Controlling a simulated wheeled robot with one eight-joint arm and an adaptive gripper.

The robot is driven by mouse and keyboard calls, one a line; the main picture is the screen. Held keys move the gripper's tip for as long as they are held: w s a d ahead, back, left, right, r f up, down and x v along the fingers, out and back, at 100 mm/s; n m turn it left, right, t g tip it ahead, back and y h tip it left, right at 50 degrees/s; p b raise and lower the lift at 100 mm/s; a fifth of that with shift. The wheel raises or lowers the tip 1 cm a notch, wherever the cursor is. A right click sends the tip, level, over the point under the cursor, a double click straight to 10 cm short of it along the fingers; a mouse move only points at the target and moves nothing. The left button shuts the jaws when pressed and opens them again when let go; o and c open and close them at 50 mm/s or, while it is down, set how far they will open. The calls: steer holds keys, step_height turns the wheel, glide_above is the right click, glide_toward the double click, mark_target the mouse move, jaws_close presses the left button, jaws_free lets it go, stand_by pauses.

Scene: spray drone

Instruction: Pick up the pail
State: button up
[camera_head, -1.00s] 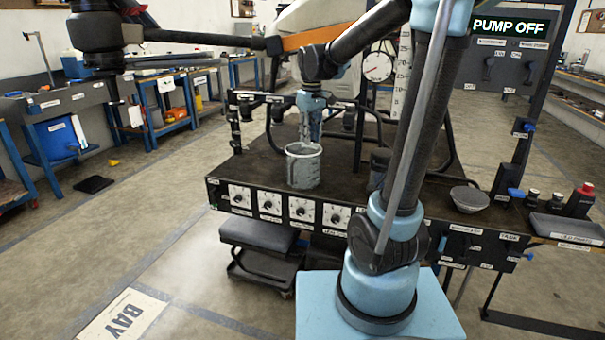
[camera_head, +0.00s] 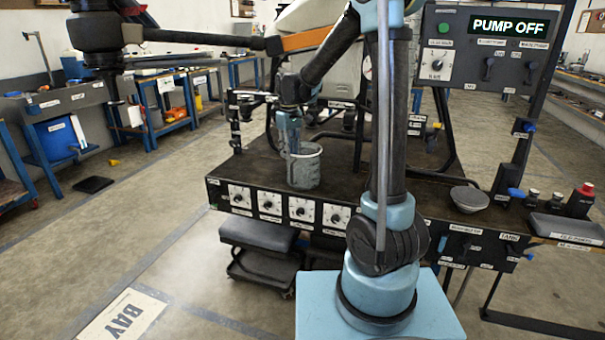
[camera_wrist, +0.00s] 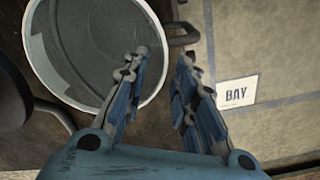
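The pail (camera_head: 306,170) is a grey open-topped vessel standing upright near the front edge of the dark bench. In the wrist view I look down into the pail (camera_wrist: 40,55), with a dark side handle (camera_wrist: 182,38) on its right. My gripper (camera_wrist: 160,68) is open, its fingers apart with nothing held between them. In the wrist view the left finger overlaps the pail's right rim and the right finger lies outside, below the handle. In the head view my gripper (camera_head: 291,145) is at the pail's left rim. Whether a finger touches the pail I cannot tell.
The dark bench (camera_head: 262,165) has knobs along its front. A grey bowl (camera_head: 469,199) and small bottles (camera_head: 580,200) stand at its right. A panel reading PUMP OFF (camera_head: 509,26) rises behind. Open floor with a BAY sign (camera_head: 124,317) lies at front left.

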mark_target(301, 168)
steer(key=shift+w+d+f, duration=0.1)
steer(key=shift+f, duration=2.4)
steer(key=shift+w+d+f, duration=0.1)
steer(key=shift+f, duration=2.35)
jaws_close()
